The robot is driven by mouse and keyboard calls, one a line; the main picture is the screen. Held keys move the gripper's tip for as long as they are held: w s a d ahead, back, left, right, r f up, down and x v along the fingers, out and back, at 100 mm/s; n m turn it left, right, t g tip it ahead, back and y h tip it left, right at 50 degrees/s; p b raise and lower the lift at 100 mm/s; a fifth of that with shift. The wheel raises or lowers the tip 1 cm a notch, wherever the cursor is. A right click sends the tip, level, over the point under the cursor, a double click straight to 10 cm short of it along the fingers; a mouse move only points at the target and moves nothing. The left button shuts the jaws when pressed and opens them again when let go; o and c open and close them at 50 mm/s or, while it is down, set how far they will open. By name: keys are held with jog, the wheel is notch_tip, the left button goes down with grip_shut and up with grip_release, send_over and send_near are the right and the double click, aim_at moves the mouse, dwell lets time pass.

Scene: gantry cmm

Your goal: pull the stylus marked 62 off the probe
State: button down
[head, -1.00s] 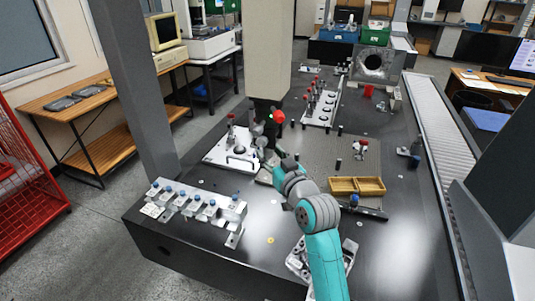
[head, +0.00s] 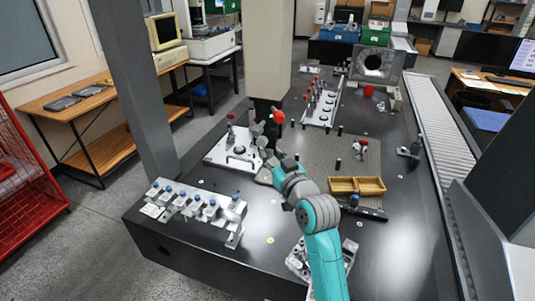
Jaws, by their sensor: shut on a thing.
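The probe (head: 262,112) hangs under the pale gantry column, with a red round part (head: 278,117) beside it. My gripper (head: 263,144) is just below the probe, shut on what appears to be the stylus there. The stylus is too small and too covered by the fingers to make out, and no number 62 can be read. I cannot tell whether it still touches the probe.
A white plate (head: 220,155) with a red-topped post lies left of my gripper. A rack of blue-topped pieces (head: 170,205) is at the front left. A white rack (head: 322,108) stands behind. The front table surface is mostly clear.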

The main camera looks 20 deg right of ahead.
jog(key=shift+f, duration=1.8)
jog(key=s+d, duration=0.1)
jog(key=s, duration=0.7)
jog(key=shift+f, duration=0.45)
dwell(0.4)
jog(key=shift+d, duration=0.15)
